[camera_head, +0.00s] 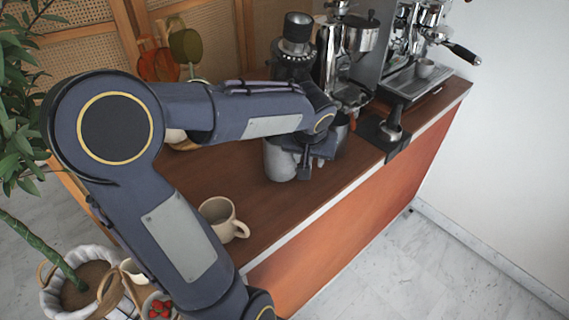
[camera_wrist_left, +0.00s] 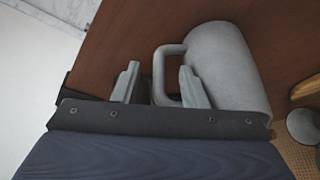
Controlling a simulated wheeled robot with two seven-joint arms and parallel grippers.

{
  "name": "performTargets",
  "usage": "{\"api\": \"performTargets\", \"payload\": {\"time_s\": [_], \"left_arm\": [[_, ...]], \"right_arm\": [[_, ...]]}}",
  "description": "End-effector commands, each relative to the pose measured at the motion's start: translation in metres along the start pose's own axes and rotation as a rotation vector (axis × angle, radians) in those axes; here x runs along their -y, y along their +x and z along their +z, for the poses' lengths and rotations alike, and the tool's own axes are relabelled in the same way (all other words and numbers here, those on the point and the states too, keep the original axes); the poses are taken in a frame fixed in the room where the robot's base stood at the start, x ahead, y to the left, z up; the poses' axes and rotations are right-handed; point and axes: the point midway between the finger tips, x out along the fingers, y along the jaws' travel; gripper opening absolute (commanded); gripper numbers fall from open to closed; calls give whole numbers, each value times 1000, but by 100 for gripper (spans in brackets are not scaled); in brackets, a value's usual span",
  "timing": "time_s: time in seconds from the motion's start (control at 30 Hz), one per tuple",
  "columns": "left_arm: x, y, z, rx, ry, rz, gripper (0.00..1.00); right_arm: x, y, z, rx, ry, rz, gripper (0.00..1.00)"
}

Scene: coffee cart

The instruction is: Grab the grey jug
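The grey jug (camera_head: 278,162) stands on the brown counter, partly hidden behind my left arm and gripper. In the left wrist view the jug (camera_wrist_left: 232,62) shows its side and its squared handle. My left gripper (camera_head: 305,165) is at the handle side of the jug. In the left wrist view its two fingers (camera_wrist_left: 159,68) are apart. The handle lies between them, with one finger at the opening between handle and body. A gap shows between the other finger and the handle. I cannot tell whether either finger touches the jug. My right gripper is not in view.
A beige mug (camera_head: 217,218) stands nearer on the counter (camera_head: 268,208). A grinder (camera_head: 345,60) and an espresso machine (camera_head: 410,75) stand behind and to the right. A tamping station (camera_head: 388,132) sits at the right edge. A potted plant (camera_head: 70,285) is at the left.

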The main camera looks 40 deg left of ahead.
Motion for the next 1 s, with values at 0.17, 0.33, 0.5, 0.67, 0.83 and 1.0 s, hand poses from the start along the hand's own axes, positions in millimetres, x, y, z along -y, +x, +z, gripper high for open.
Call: {"api": "performTargets", "payload": {"time_s": [0.17, 0.33, 0.5, 0.67, 0.83, 1.0], "left_arm": [[0, -2, 0, -1, 0, 0, 31], [0, -2, 0, 0, 0, 0, 9], [0, -2, 0, -1, 0, 0, 0], [0, -2, -1, -3, 0, 0, 0], [0, -3, -1, -3, 0, 0, 0], [0, -10, -5, -4, -1, -1, 0]], "right_arm": [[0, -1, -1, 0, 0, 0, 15], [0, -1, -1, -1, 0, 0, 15], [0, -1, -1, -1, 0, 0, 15], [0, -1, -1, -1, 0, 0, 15], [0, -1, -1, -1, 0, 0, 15], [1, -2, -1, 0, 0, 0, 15]]}}
